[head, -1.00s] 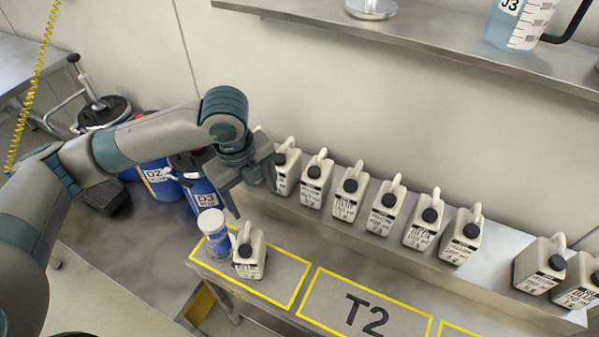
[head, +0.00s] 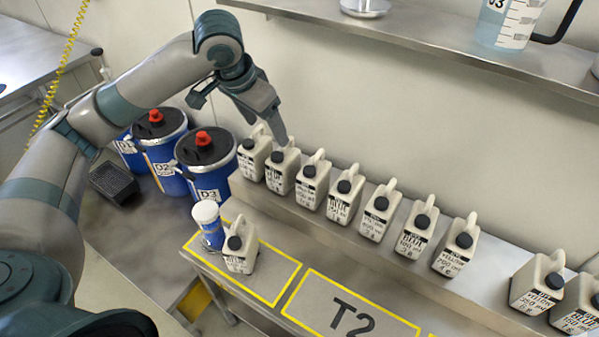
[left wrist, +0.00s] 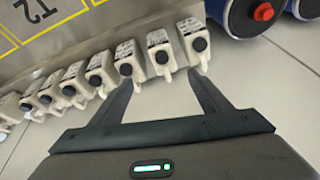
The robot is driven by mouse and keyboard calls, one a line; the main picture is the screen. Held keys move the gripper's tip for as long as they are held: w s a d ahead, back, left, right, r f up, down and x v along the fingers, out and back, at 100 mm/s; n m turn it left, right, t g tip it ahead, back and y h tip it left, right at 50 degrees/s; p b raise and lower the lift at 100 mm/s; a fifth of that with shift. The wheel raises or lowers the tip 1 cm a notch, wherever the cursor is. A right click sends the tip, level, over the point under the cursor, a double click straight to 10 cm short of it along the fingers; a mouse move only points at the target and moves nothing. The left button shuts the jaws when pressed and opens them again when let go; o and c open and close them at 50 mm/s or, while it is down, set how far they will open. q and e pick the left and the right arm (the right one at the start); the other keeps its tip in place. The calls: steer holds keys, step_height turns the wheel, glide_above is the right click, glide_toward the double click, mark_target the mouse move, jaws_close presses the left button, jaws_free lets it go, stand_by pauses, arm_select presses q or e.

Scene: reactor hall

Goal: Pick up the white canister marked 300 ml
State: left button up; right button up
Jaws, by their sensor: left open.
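Several white canisters with black caps and handles stand in a row on the raised steel ledge, such as one near its left end (head: 283,170) and one at its right (head: 537,287). Another white canister (head: 241,252) stands lower, in a yellow-outlined area. The labels are too small for me to tell which reads 300 ml. My left gripper (head: 240,118) is open and empty above the left end of the row. In the left wrist view, its fingers (left wrist: 160,82) are spread, and a canister (left wrist: 160,50) appears ahead between them. My right gripper is not in view.
A blue-and-white jar (head: 208,226) stands beside the lower canister. Blue drums with red caps, one marked D3 (head: 207,178), stand left of the ledge. A steel shelf (head: 440,52) with a jug (head: 507,22) hangs above. The area marked T2 (head: 345,312) looks clear.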

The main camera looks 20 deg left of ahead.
arm_select(q)
steer(key=shift+w+r+n, duration=0.4)
steer(key=shift+r+n, duration=0.15)
steer(key=shift+n, duration=0.45)
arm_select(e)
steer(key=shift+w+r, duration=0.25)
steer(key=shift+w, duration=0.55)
arm_select(q)
steer(key=shift+a, duration=0.1)
steer(key=shift+f, duration=0.15)
steer(key=p, duration=0.2)
glide_toward(283, 151)
steer(key=x, duration=0.6)
steer(key=shift+w+f, duration=0.1)
steer(key=shift+f, duration=0.25)
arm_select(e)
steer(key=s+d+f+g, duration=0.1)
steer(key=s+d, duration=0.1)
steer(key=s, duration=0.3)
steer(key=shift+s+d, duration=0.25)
arm_select(q)
steer(key=shift+f, duration=0.15)
